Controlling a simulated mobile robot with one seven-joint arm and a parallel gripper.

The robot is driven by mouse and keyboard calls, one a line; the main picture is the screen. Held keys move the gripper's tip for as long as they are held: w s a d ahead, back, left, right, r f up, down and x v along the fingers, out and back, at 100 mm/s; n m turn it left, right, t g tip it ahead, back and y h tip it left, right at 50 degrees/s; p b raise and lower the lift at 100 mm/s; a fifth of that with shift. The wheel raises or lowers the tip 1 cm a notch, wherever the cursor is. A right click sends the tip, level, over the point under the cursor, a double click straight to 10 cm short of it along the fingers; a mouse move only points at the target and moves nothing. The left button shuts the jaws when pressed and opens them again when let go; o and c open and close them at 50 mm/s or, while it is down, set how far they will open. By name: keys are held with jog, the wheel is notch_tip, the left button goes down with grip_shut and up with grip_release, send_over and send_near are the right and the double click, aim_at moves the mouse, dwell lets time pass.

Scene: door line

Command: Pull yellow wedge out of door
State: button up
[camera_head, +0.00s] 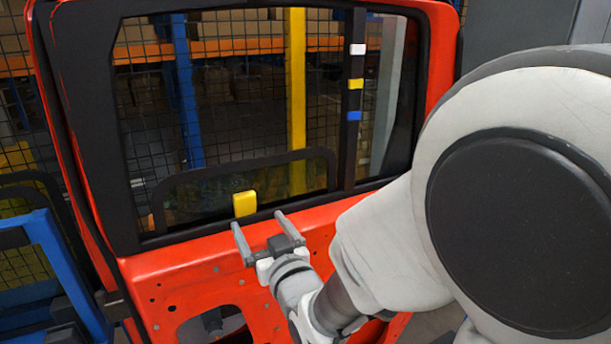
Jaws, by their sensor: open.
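A red car door (165,272) with a black window frame stands upright ahead of me. A yellow wedge (244,203) sits at the lower edge of the window, left of the middle.
A blue metal frame (62,262) stands at the left. Mesh fencing and shelves are behind the door.

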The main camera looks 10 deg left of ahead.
aim_at(246, 200)
jog(key=x, duration=0.7)
jog(key=shift+w+a+f, duration=0.1)
jog(key=shift+w+a, duration=0.05)
jog(key=shift+w, duration=0.1)
grip_shut()
dwell(0.5)
jog(key=shift+r, duration=0.4)
jog(key=shift+r+p, duration=1.25)
jog(key=shift+r, duration=1.1)
jog(key=b+v, duration=0.2)
jog(key=v, duration=0.9)
jog(key=shift+b, duration=0.3)
